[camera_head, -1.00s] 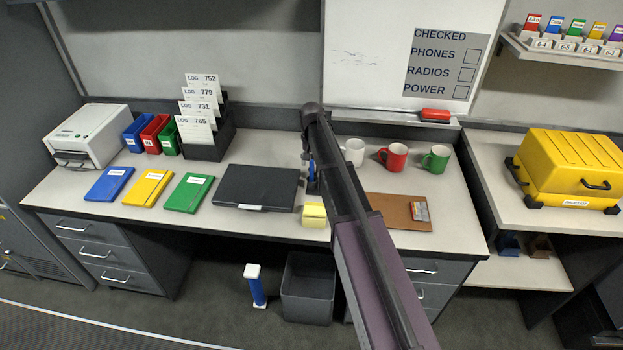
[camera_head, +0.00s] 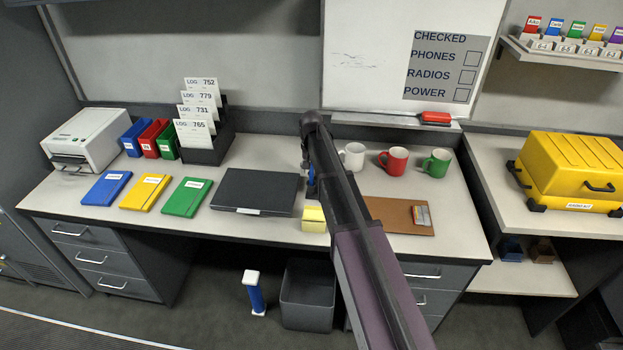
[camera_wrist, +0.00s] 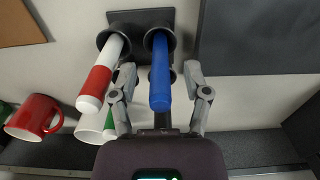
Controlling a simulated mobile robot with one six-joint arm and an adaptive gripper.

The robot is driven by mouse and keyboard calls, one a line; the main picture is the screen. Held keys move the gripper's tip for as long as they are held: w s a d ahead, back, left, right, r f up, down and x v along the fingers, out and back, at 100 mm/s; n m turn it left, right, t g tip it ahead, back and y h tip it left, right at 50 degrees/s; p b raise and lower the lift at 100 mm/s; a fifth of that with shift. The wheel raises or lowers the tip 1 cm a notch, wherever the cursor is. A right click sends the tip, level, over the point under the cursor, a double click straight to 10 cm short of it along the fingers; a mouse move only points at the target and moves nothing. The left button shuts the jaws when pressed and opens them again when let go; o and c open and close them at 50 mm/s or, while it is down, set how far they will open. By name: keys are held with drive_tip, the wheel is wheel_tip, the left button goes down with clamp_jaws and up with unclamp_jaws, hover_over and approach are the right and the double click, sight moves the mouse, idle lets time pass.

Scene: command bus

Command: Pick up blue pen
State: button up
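The blue pen (camera_wrist: 159,88) stands in one cup of a dark pen holder (camera_wrist: 126,17) in the wrist view. My gripper (camera_wrist: 154,78) is open, with one finger on each side of the blue pen. I see gaps between the fingers and the pen. A red-and-white pen (camera_wrist: 102,75) stands in the cup to the left, and a green-tipped pen (camera_wrist: 125,72) shows partly behind the left finger. In the head view a bit of blue (camera_head: 311,173) shows beside my arm. My arm hides most of the holder and gripper there.
A white mug (camera_head: 352,156), a red mug (camera_head: 394,159) and a green mug (camera_head: 437,162) stand to the right of my arm. A yellow sticky-note block (camera_head: 314,218) and a closed laptop (camera_head: 256,190) lie to the left. A brown board (camera_head: 392,213) lies at the right.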

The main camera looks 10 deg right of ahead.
clamp_jaws()
drive_tip(key=shift+r, duration=0.15)
wheel_tip(320, 180, up, 10)
drive_tip(key=p, duration=1)
drive_tip(key=shift+f, duration=0.2)
idle(0.5)
drive_tip(key=s+a, duration=0.3)
drive_tip(key=s, duration=0.8)
drive_tip(key=shift+s+r+p, duration=0.25)
drive_tip(key=shift+r+p, duration=0.05)
drive_tip(key=shift+r, duration=0.05)
drive_tip(key=shift+a, duration=0.1)
